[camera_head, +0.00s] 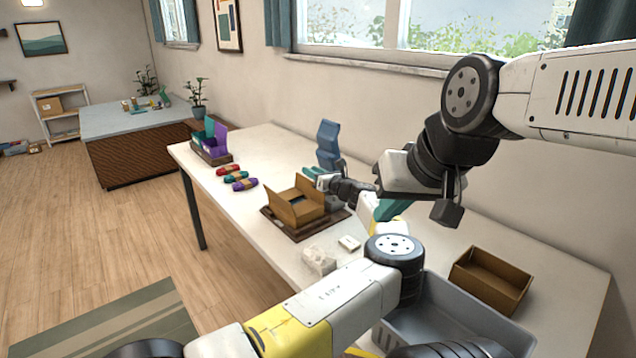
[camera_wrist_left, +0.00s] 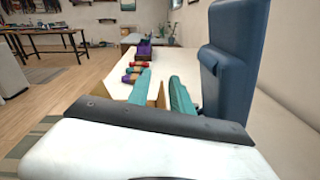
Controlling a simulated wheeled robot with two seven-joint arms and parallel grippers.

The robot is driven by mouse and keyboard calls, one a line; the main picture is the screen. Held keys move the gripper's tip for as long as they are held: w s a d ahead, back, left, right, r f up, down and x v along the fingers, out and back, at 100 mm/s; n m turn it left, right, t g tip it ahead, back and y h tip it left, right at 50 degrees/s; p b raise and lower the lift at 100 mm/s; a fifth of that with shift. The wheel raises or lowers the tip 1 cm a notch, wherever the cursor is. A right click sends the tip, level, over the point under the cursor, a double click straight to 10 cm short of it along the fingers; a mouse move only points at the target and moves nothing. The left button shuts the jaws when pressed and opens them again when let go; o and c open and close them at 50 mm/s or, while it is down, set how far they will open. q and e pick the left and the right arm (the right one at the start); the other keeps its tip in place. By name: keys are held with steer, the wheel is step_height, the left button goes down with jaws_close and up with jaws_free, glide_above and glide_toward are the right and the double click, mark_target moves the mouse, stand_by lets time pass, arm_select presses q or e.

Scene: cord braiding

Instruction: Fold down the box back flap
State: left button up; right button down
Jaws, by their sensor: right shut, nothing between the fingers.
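The brown cardboard box (camera_head: 294,214) sits open on a dark board on the table, with something dark inside it. A flap (camera_head: 312,192) stands up at its back, close to my left gripper (camera_head: 314,177). My left gripper has teal fingers and is open at the back of the box. In the left wrist view its fingers (camera_wrist_left: 160,80) are apart, with a strip of brown cardboard (camera_wrist_left: 154,92) showing between them; I cannot tell whether they touch it. My right gripper (camera_head: 388,209) is shut and empty, to the right of the box, partly hidden by my arms.
A blue upright device (camera_head: 328,143) stands behind the box; it shows large in the left wrist view (camera_wrist_left: 236,62). Red, green and purple cord bundles (camera_head: 234,179) lie to the left. A grey bin (camera_head: 462,318) and an empty brown tray (camera_head: 490,280) are at the right.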

mark_target(309, 188)
arm_select(q)
steer(key=shift+n+y, duration=0.3)
steer(key=shift+y, duration=0.2)
steer(key=s+d+f, duration=0.5)
steer(key=shift+f, duration=0.3)
steer(key=x, duration=0.7)
steer(key=shift+w+a, duration=0.1)
steer(key=shift+w, duration=0.1)
jaws_close()
